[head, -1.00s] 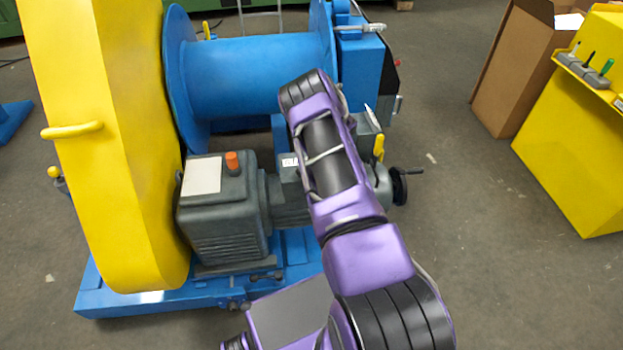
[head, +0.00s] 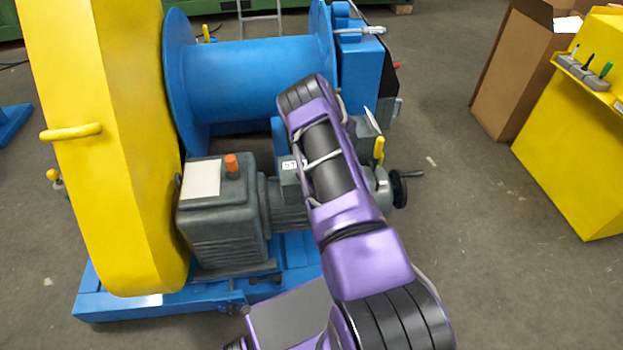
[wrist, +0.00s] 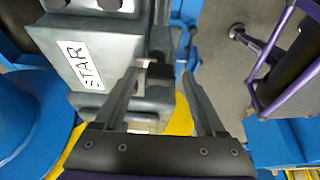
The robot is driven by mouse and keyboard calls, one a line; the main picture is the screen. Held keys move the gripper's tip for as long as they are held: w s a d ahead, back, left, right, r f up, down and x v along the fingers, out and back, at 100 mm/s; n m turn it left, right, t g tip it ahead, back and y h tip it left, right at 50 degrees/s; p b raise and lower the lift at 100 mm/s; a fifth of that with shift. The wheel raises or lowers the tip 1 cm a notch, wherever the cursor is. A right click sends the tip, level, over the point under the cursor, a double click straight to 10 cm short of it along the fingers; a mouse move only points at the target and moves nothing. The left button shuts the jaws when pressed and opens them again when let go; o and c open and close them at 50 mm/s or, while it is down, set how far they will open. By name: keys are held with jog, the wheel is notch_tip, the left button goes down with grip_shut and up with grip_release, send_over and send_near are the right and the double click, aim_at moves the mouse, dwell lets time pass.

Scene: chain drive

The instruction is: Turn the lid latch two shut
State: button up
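A dark grey box (wrist: 97,58) with a white label reading "STAR" fills the upper left of the wrist view. In the head view a labelled grey box (head: 291,178) shows beside my arm, partly covered by it. A small dark block (wrist: 159,72) at the box's right edge looks like a latch, but I cannot tell which latch it is or its turn. My gripper (wrist: 160,76) is open, its fingers apart on either side of that block. The left fingertip is close to the block; contact is unclear. In the head view my gripper is hidden behind my arm.
A grey motor (head: 222,215) and a tall yellow guard (head: 105,150) stand left of my arm. A blue drum (head: 255,80) lies behind. A black handwheel (head: 399,188) is to the right. Open floor (head: 460,240) separates it from a yellow cabinet (head: 575,150).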

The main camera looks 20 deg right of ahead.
jog(key=p+v, duration=0.1)
jog(key=v, duration=1.6)
jog(key=shift+r+p, duration=0.2)
jog(key=shift+p, duration=0.15)
